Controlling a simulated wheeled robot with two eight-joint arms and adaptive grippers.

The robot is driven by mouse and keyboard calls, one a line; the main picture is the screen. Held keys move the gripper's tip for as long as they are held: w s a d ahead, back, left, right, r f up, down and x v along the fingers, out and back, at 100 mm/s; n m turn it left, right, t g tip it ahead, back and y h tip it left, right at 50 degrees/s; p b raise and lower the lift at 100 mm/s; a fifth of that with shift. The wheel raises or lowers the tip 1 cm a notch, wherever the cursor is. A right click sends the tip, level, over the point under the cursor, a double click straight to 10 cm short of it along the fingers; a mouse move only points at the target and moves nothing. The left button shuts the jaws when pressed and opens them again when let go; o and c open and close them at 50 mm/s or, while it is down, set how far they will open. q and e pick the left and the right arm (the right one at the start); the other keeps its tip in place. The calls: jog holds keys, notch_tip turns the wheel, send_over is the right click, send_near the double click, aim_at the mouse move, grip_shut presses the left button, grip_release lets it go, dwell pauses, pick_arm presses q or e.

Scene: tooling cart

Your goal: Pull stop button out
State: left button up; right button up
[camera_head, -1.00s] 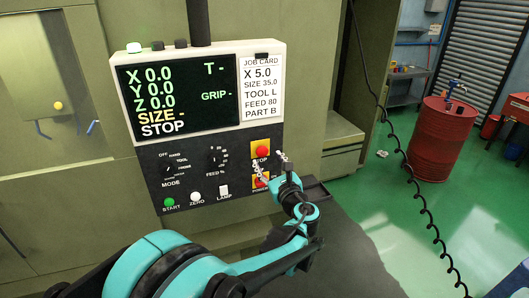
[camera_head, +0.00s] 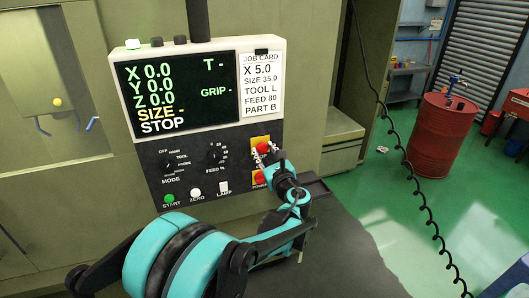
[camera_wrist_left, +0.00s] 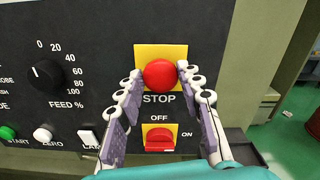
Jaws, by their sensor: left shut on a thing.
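The red round stop button (camera_wrist_left: 160,74) sits on a yellow plate above the word STOP, and shows in the wrist view. In the head view the stop button (camera_head: 262,146) is partly hidden by my left gripper (camera_head: 266,153). In the wrist view my left gripper (camera_wrist_left: 160,71) has one fingertip at each side of the button, shut on it. My right gripper is in neither view.
Below the stop button is a red OFF/ON power switch (camera_wrist_left: 159,139). Left are the feed knob (camera_wrist_left: 46,75), the lamp switch (camera_head: 224,187), the zero button (camera_head: 196,193) and the green start button (camera_head: 169,198). The screen (camera_head: 178,92) above reads STOP.

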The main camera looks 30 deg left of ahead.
pick_arm(q)
jog(key=shift+s+d+f, duration=0.1)
jog(key=shift+s+d, duration=0.15)
jog(key=shift+d, duration=0.05)
jog(key=o, duration=1.2)
jog(key=shift+o, duration=0.2)
jog(key=shift+s+d, duration=0.1)
jog(key=shift+d, duration=0.1)
jog(key=shift+s+d, duration=0.25)
jog(key=v, duration=1.1)
jog(key=shift+s, duration=0.15)
